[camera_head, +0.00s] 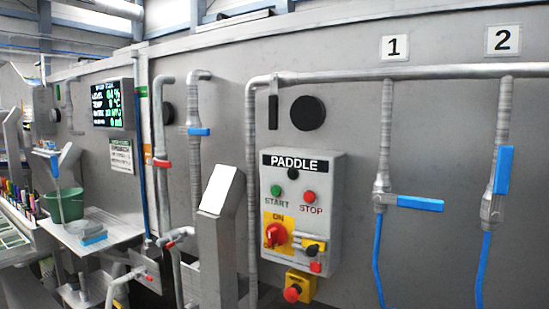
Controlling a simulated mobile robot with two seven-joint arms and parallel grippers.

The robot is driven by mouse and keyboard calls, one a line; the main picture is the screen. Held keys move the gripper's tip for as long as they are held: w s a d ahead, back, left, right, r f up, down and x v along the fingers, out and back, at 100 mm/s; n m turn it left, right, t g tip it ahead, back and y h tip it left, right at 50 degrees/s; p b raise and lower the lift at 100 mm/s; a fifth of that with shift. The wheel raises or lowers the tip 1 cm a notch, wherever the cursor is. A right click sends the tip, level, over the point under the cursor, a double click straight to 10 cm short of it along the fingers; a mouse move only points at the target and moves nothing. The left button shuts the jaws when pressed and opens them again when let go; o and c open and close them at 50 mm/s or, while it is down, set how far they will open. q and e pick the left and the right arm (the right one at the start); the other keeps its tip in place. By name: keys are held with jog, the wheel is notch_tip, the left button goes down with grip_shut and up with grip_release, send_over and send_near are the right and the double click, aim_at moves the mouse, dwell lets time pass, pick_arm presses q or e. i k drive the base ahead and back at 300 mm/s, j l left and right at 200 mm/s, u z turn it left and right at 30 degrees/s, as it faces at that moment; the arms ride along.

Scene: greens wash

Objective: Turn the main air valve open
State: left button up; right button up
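No valve in view carries a readable "main air" label, so I cannot tell which one it is. Under sign 1, a valve with a blue lever (420,203) sits on a vertical pipe, its lever sideways across the pipe. Under sign 2, a valve with a blue lever (503,170) has its lever nearly upright along the pipe. Farther left, one pipe has a small blue handle (199,132) and another a red handle (162,163), both sideways. Lower down, another red handle (180,236) is partly hidden. Neither of my grippers is in view.
A PADDLE control box (302,215) with a red knob on yellow hangs on the grey wall. A grey post-like shape with a pale slanted top (222,190) stands in front. At left are a lit display (113,104) and a green bucket (66,205) on a shelf.

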aim_at(273, 97)
jog(key=j+z, duration=0.1)
jog(key=z, duration=0.85)
jog(key=j+z, duration=0.8)
jog(key=k+j+z, duration=0.2)
jog(key=j, duration=0.25)
jog(key=j+z, duration=0.2)
jog(key=j, duration=0.3)
jog(key=k+j, duration=0.1)
jog(key=j, duration=0.2)
jog(key=k+j, duration=0.1)
jog(key=j, duration=0.2)
jog(key=k+j+z, duration=0.1)
jog(key=j, duration=0.15)
